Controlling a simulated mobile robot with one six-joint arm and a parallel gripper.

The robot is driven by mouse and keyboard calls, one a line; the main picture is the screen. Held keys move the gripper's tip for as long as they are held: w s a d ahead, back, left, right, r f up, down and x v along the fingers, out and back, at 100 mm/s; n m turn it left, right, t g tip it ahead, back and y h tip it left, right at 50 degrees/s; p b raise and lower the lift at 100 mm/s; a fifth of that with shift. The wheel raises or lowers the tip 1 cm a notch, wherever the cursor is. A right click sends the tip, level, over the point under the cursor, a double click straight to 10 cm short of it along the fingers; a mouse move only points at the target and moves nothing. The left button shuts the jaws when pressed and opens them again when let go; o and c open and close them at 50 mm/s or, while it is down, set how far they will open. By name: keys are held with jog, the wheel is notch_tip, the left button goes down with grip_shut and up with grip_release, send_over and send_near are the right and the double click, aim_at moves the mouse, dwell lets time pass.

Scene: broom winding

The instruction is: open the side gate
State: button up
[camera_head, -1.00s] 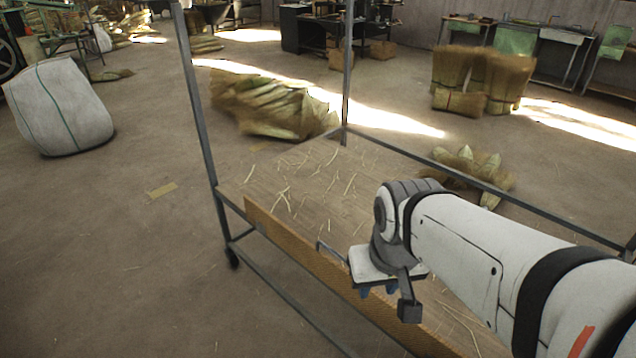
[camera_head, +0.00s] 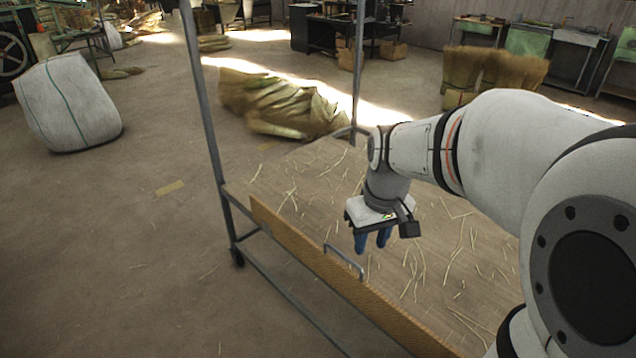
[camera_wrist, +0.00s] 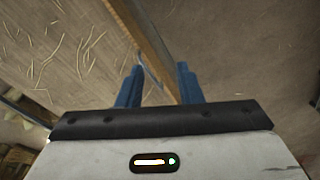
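The side gate is a long, low brown panel (camera_head: 300,243) standing upright along the near side of the cart. A grey metal handle (camera_head: 345,262) is fixed at its top edge. My gripper (camera_head: 372,246) points down with two blue fingers apart and nothing held, just right of the handle in the head view. In the wrist view, my gripper (camera_wrist: 160,82) is open, and the gate (camera_wrist: 140,30) runs diagonally past the fingertips. Part of the handle (camera_wrist: 149,72) shows between the fingers there. I cannot tell the exact gap, but no grip is visible.
The cart bed (camera_head: 310,175) holds scattered straw. A metal post (camera_head: 203,100) rises at the cart's left corner. A white sack (camera_head: 70,105) and a broom-straw bundle (camera_head: 275,105) lie on the floor beyond. The floor left of the cart is clear.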

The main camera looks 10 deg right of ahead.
jog(key=w+f+n+g+b, duration=0.1)
jog(key=w+f+n+b, duration=0.1)
jog(key=w+f, duration=0.55)
jog(key=n+g+y+b, duration=0.1)
jog(key=n, duration=0.2)
send_near(348, 258)
jog(key=f, duration=0.7)
jog(key=shift+s+a+f+b, duration=0.3)
jog(key=shift+s+a+f, duration=0.1)
grip_shut()
